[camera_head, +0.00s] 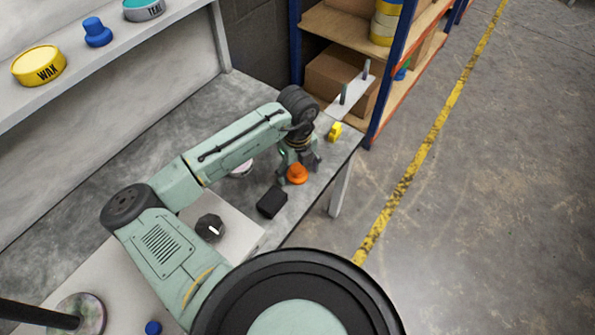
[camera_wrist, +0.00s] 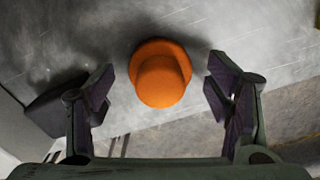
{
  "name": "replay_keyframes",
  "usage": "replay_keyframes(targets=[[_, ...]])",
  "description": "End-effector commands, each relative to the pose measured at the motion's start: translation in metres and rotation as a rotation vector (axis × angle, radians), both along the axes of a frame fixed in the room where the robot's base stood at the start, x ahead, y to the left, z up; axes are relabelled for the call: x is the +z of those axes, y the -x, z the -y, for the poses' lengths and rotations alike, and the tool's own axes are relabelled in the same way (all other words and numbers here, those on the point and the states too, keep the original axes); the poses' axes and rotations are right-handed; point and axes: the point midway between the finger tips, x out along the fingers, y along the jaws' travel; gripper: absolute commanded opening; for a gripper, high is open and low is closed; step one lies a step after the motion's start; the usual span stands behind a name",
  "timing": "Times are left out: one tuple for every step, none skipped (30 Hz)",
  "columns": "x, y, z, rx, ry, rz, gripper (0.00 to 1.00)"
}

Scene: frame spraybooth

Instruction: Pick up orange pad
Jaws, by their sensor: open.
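The orange pad (camera_head: 297,174) is a round base with a narrower knob on top. It stands on the grey workbench (camera_head: 262,88) near its right edge. In the wrist view the orange pad (camera_wrist: 160,76) lies between and slightly beyond my two fingertips. My gripper (camera_head: 299,160) points down over it. In the wrist view my gripper (camera_wrist: 160,90) is open, with a gap on each side of the pad. Part of the pad is hidden behind my gripper in the head view.
A black block (camera_head: 271,202) stands just left of the pad, close to my left finger. A yellow object (camera_head: 335,131) sits near the bench corner. A white disc, partly hidden by my arm, lies behind. Open floor (camera_head: 480,220) lies right of the bench.

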Motion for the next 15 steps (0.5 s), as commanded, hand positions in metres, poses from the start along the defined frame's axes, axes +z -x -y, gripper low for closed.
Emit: replay_keyframes(targets=[[0.0000,-0.0001,-0.0001,0.000,0.000,0.000,0.73],[0.0001,-0.0001,-0.0001,0.000,0.000,0.000,0.73],[0.0001,-0.0001,0.0000,0.000,0.000,0.000,0.71],[0.0002,-0.0001,0.0000,0.000,0.000,0.000,0.69],[0.0002,-0.0001,0.0000,0.000,0.000,0.000,0.67],[0.0003,-0.0001,0.0000,0.000,0.000,0.000,0.64],[0.0003,-0.0001,0.0000,0.000,0.000,0.000,0.62],[0.0003,-0.0001,0.0000,0.000,0.000,0.000,0.60],[0.0004,-0.0001,0.0000,0.000,0.000,0.000,0.57],[0.0004,-0.0001,0.0000,0.000,0.000,0.000,0.55],[0.0004,-0.0001,0.0000,0.000,0.000,0.000,0.53],[0.0005,-0.0001,0.0000,0.001,0.000,0.000,0.51],[0.0005,-0.0001,0.0000,0.000,0.000,0.000,0.49],[0.0005,-0.0001,0.0000,0.000,0.000,0.000,0.47],[0.0005,-0.0002,0.0001,0.000,0.000,0.000,0.44]])
